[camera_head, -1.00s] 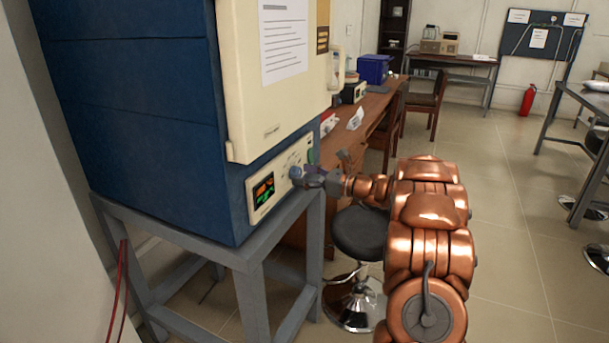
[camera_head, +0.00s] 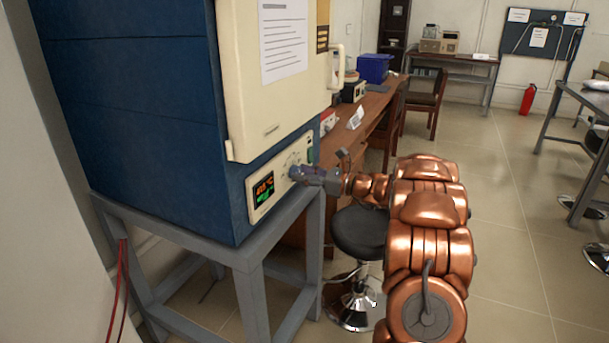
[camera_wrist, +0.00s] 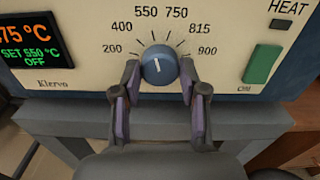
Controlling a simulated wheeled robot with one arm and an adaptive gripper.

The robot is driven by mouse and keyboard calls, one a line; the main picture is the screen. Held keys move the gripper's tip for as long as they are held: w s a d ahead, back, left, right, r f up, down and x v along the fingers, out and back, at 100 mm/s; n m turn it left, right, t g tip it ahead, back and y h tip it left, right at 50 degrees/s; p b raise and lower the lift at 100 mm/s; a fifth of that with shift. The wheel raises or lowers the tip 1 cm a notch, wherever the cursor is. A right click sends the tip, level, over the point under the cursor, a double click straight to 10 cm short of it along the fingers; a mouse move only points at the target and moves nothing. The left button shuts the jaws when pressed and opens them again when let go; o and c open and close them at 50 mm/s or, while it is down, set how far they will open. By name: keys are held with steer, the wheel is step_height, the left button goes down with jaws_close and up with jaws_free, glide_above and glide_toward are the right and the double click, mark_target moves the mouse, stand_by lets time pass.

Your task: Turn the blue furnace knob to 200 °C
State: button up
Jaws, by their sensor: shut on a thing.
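The blue knob (camera_wrist: 158,65) sits on the cream control panel of the blue furnace (camera_head: 130,110). In the wrist view its white mark points nearly straight up, toward the 550 label. The 200 label (camera_wrist: 112,48) is at the left end of the dial. My gripper (camera_wrist: 160,76) is shut on the knob, one finger on its left side and one on its right. In the head view my gripper (camera_head: 302,174) reaches the panel from the right and covers most of the knob. The display (camera_wrist: 33,42) shows SET 550 °C and OFF; its orange top reading is partly cut off.
A green switch (camera_wrist: 262,62) is right of the knob, with the HEAT indicator above it. The furnace stands on a grey metal stand (camera_head: 250,290). A black stool (camera_head: 360,232) is below my arm, and a wooden bench (camera_head: 380,112) runs behind.

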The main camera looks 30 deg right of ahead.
steer(key=shift+a+f+n+b, duration=0.1)
steer(key=shift+n+b, duration=0.5)
steer(key=shift+n, duration=0.7)
steer(key=shift+f+n+b, duration=0.1)
steer(key=shift+n+b, duration=0.7)
steer(key=shift+b, duration=0.05)
steer(key=shift+n+b, duration=3.8)
steer(key=shift+b, duration=0.5)
steer(key=o, duration=1.1)
steer(key=shift+o, duration=0.2)
